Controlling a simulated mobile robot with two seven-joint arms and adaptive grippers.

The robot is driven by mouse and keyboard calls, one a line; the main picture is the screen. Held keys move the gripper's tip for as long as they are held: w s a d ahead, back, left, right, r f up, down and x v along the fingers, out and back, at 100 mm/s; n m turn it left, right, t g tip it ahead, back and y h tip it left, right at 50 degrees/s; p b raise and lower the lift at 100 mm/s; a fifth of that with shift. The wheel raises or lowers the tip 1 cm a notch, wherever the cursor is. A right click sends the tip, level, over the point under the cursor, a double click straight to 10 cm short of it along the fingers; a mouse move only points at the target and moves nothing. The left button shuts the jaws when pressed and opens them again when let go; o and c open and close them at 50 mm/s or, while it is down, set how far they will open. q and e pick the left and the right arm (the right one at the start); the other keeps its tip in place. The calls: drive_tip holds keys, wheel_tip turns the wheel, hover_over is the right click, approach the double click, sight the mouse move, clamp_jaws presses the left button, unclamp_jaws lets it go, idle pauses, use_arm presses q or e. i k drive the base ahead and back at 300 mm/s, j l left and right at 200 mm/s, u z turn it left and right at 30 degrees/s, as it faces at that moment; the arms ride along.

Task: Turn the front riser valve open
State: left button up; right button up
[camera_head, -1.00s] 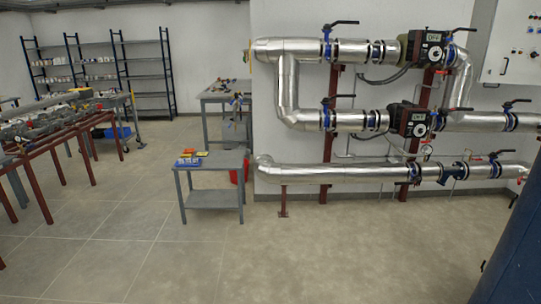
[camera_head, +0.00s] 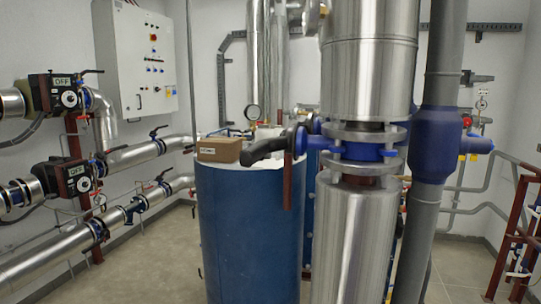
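The front riser is a thick silver vertical pipe (camera_head: 368,75) standing close in the right half of the head view. A blue valve (camera_head: 360,151) is clamped between grey flanges in it. Neither of my grippers shows, so nothing is seen touching the lever.
A blue cylindrical tank (camera_head: 245,235) stands just left of the riser, with a cardboard box (camera_head: 219,150) on top. A grey vertical pipe (camera_head: 438,60) with a blue section stands close to the right. Wall pipes with pumps and a control cabinet (camera_head: 135,60) are at left.

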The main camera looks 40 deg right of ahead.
sight(249, 157)
drive_tip(key=i+z, duration=0.15)
drive_tip(key=z, duration=0.25)
drive_tip(key=i+j+z, duration=0.1)
drive_tip(key=z, duration=0.25)
drive_tip(key=i+j+z, duration=0.1)
drive_tip(key=z, duration=0.3)
drive_tip(key=i+j+z, duration=0.2)
drive_tip(key=z, duration=0.2)
